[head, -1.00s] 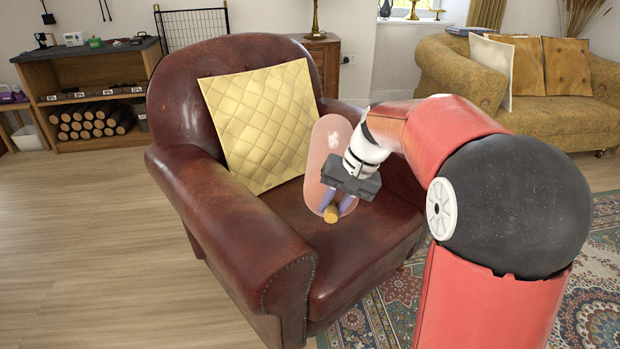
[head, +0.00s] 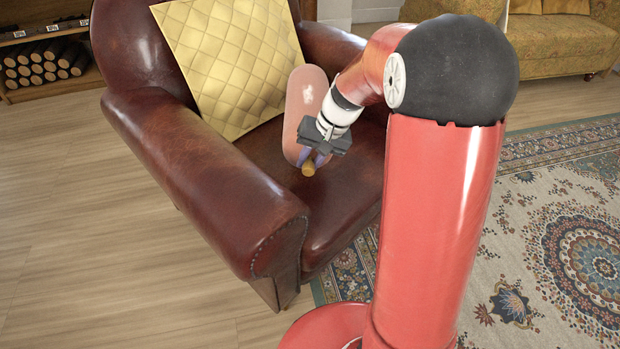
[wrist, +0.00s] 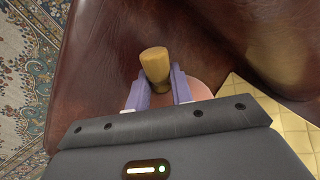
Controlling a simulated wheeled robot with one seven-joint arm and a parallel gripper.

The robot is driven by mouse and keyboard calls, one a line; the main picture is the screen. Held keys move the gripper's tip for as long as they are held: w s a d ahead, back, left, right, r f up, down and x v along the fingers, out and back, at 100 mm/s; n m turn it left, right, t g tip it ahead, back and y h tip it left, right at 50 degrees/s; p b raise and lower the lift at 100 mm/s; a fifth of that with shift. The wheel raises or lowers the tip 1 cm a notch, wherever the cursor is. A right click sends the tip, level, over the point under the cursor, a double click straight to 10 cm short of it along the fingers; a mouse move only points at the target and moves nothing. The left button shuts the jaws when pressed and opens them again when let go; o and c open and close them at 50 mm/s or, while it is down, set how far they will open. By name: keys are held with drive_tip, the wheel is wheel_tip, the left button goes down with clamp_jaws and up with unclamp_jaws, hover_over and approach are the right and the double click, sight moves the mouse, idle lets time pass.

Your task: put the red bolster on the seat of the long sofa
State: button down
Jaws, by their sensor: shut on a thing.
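My gripper (head: 313,158) is shut on a tan wooden knob-like piece (head: 308,169), low over the seat of a brown leather armchair (head: 250,205). In the wrist view the knob (wrist: 154,64) sits between the two purple fingers. A pink, round-ended oblong thing (head: 303,95) with a pale patch stands upright right behind the fingers; the knob looks like its handle, but the join is hidden. I see no clearly red bolster. The long sofa (head: 560,42), mustard and patterned, is at the upper right, only partly in view.
A yellow quilted cushion (head: 232,65) leans on the armchair's back. A patterned rug (head: 545,225) lies on the right, between the armchair and the sofa. Wood floor (head: 110,240) is clear on the left. A shelf with logs (head: 45,60) stands at the far left.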

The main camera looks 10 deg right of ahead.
wheel_tip(320, 180, down, 7)
drive_tip(key=shift+f, duration=0.1)
drive_tip(key=c, duration=1.2)
unclamp_jaws()
drive_tip(key=shift+c, duration=0.2)
